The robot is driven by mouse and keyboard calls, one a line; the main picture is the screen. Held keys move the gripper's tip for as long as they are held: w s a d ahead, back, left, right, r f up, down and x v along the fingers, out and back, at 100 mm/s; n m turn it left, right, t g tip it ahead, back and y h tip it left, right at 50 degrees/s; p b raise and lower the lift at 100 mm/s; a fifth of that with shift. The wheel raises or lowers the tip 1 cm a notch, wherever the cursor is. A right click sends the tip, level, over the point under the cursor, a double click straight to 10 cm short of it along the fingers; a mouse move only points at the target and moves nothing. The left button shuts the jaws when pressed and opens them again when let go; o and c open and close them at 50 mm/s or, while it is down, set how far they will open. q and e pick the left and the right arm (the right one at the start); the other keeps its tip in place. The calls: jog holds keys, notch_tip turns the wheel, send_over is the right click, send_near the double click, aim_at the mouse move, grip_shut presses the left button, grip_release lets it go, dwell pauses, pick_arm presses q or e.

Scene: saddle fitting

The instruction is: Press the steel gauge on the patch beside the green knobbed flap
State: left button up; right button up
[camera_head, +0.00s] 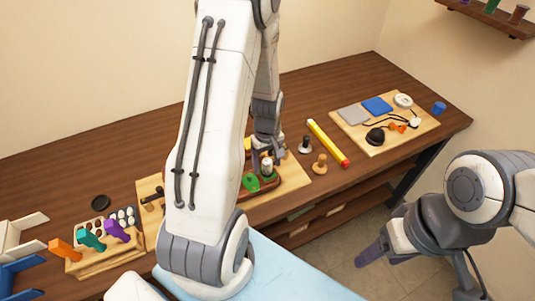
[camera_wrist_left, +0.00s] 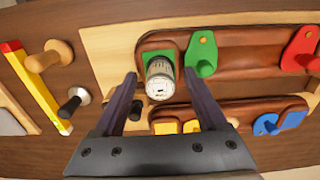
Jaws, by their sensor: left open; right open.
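The steel gauge (camera_wrist_left: 159,80) is a short metal cylinder with a pale, marked end. In the left wrist view it stands on a green patch (camera_wrist_left: 146,55) in the brown leather panel. The green knobbed flap (camera_wrist_left: 202,54) is just right of it there. My left gripper (camera_wrist_left: 163,92) is open, one finger on each side of the gauge, with gaps showing. In the head view, the gauge (camera_head: 266,168) is below my left gripper (camera_head: 266,145), with the green flap (camera_head: 250,182) beside it. My right gripper (camera_head: 372,252) is open and empty, away from the table.
In the left wrist view, a red flap (camera_wrist_left: 302,48) and blue flap (camera_wrist_left: 266,124) are farther right. Coloured-handled tools (camera_head: 90,240) stand front left.

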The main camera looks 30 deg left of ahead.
aim_at(267, 162)
pick_arm(q)
notch_tip(267, 162, up, 10)
jog(key=shift+f+b, duration=0.2)
jog(key=shift+b, duration=0.3)
jog(key=s+d+r+m, duration=0.2)
jog(key=d+m, duration=0.2)
jog(key=d, duration=0.4)
jog(key=s+d+r+m, duration=0.3)
jog(key=d+m, duration=0.2)
jog(key=d, duration=0.2)
jog(key=s+d+r+m+h, duration=0.1)
jog(key=s+d+r+m, duration=0.1)
jog(key=s+d+m, duration=0.7)
jog(key=s+m, duration=0.1)
jog(key=s, duration=0.2)
jog(key=shift+s, duration=0.3)
